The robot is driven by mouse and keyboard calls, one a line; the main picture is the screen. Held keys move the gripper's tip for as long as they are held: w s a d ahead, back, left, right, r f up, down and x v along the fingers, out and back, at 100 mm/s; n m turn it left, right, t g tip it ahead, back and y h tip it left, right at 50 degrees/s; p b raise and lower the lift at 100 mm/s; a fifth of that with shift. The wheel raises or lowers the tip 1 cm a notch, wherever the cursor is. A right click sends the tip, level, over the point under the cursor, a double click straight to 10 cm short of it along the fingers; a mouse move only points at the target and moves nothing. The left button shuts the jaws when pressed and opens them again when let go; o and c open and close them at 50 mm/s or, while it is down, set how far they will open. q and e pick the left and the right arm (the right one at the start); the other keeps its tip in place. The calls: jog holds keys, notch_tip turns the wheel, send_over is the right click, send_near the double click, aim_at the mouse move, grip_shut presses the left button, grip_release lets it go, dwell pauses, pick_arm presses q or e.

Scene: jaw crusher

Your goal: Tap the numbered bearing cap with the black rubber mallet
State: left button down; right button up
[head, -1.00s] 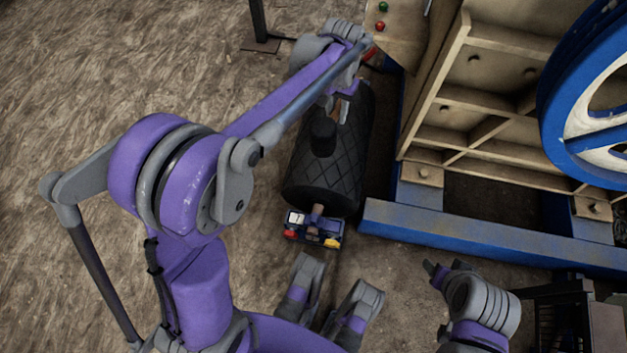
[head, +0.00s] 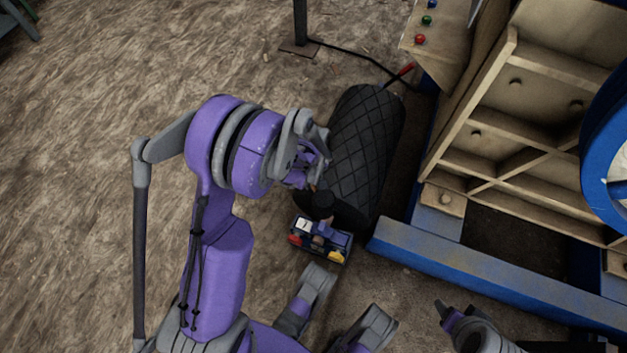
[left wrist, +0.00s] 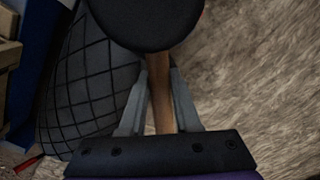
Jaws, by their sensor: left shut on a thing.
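My left gripper (head: 308,180) is shut on the wooden handle (left wrist: 163,95) of the mallet. The mallet's black head (head: 322,203) hangs beyond the fingers, and it fills the top middle of the left wrist view (left wrist: 145,20). In the head view the head overlaps the near end of a black quilted cylinder and the back of a small blue tray; I cannot tell whether it touches either. I cannot make out a numbered bearing cap in either view. Part of my right arm, perhaps its gripper (head: 443,311), shows at the bottom right; its jaws are unclear.
The black quilted cylinder (head: 368,135) lies beside the crusher's blue base rail (head: 480,270). The small blue tray (head: 335,252) holds white, red and yellow items. The tan ribbed crusher frame (head: 510,130) stands at right.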

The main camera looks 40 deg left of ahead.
dwell(0.3)
pick_arm(q)
jog(key=shift+f+b, duration=0.25)
jog(key=shift+b, duration=0.05)
notch_tip(320, 180, down, 3)
jog(key=b, duration=0.2)
jog(key=shift+f+b, duration=0.1)
jog(key=shift+b, duration=0.2)
notch_tip(320, 180, down, 10)
notch_tip(320, 180, up, 5)
jog(key=p, duration=0.3)
jog(key=shift+p, duration=0.35)
jog(key=shift+w+d, duration=0.1)
